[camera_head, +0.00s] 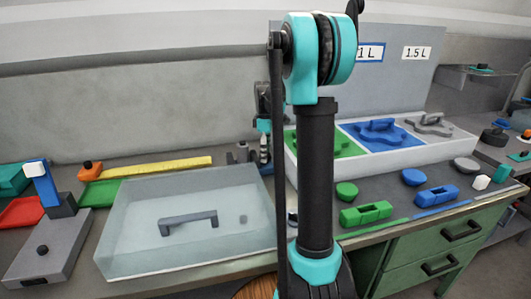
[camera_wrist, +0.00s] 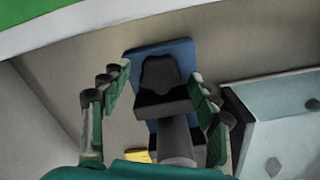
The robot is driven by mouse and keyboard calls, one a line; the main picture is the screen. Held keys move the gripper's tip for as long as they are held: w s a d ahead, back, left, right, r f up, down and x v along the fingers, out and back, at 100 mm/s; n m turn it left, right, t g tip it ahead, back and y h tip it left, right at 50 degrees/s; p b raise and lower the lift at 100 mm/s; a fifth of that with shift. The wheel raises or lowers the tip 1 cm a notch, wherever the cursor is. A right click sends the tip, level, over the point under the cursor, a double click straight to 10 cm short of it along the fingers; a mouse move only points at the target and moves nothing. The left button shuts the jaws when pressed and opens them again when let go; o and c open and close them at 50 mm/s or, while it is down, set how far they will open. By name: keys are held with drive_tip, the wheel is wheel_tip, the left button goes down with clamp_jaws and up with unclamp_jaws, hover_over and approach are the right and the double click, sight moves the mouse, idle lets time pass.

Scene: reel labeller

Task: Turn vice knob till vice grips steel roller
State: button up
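In the wrist view, a dark lobed piece (camera_wrist: 160,72), which looks like the vice knob, stands before a blue plate (camera_wrist: 175,50). A dark block (camera_wrist: 162,104) and a grey cylinder (camera_wrist: 176,138), possibly the steel roller, lie below it in the picture. My gripper (camera_wrist: 160,85) is open, with its green fingers apart on either side of the dark piece. I cannot tell whether they touch it. In the head view, small dark parts (camera_head: 241,153), perhaps the vice, show behind the clear case. My arm hides much of that area.
A clear case (camera_head: 130,262) with a grey handle stands left of my arm. A white tray (camera_head: 400,158) with green, blue and grey sections stands right. Green and blue pieces lie before it. A yellow strip (camera_head: 160,167) lies behind the case; a grey device (camera_head: 45,250) stands far left.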

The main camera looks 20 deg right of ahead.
wheel_tip(320, 180, up, 12)
idle(0.7)
wheel_tip(320, 180, up, 5)
wheel_tip(320, 180, down, 17)
drive_tip(key=shift+f, duration=0.1)
idle(0.8)
